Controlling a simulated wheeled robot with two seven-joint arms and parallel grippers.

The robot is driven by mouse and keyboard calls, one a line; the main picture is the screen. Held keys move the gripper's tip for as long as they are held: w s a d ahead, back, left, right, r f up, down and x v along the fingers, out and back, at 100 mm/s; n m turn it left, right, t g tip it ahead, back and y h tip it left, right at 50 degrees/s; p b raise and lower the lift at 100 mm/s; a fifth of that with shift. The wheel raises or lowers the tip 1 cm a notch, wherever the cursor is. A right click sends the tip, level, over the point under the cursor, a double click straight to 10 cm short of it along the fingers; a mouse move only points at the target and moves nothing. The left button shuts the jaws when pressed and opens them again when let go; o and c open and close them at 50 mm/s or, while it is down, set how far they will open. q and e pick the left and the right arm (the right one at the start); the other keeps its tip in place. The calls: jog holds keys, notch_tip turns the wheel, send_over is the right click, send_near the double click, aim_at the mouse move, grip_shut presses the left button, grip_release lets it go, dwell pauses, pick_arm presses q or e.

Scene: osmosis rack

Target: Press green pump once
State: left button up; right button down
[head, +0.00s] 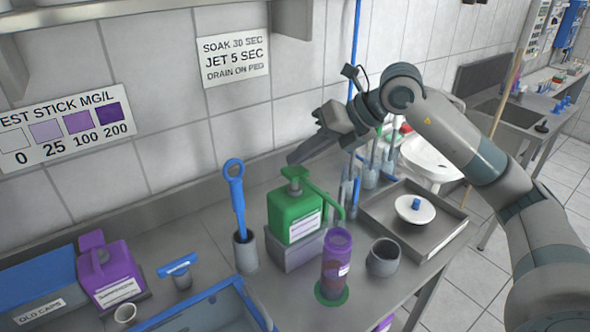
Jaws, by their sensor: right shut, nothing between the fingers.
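The green pump bottle (294,218) stands on a grey block on the steel counter. Its green pump head (294,174) is on top, and a green spout or tube curves down on its right side. My right gripper (294,160) is shut and empty. Its fingertips are just above the pump head in the picture; I cannot tell whether they touch it. A purple cylinder (336,262) with a white label stands on a green disc in front and to the right of the bottle. My left gripper is not in view.
A blue tool (236,195) stands in a grey holder left of the bottle. A grey cup (383,258) and a tray (440,243) with a white lid are to the right. A purple jug (110,272) and blue bin (205,310) are at the left and front.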

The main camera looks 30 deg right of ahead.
jog(key=shift+f+b, duration=0.85)
jog(key=shift+f, duration=0.2)
dwell(1.0)
dwell(0.4)
jog(key=shift+r+p, duration=0.9)
jog(key=shift+r, duration=0.5)
jog(key=shift+r+p, duration=1.65)
jog(key=shift+r, duration=0.9)
jog(key=shift+r, duration=0.1)
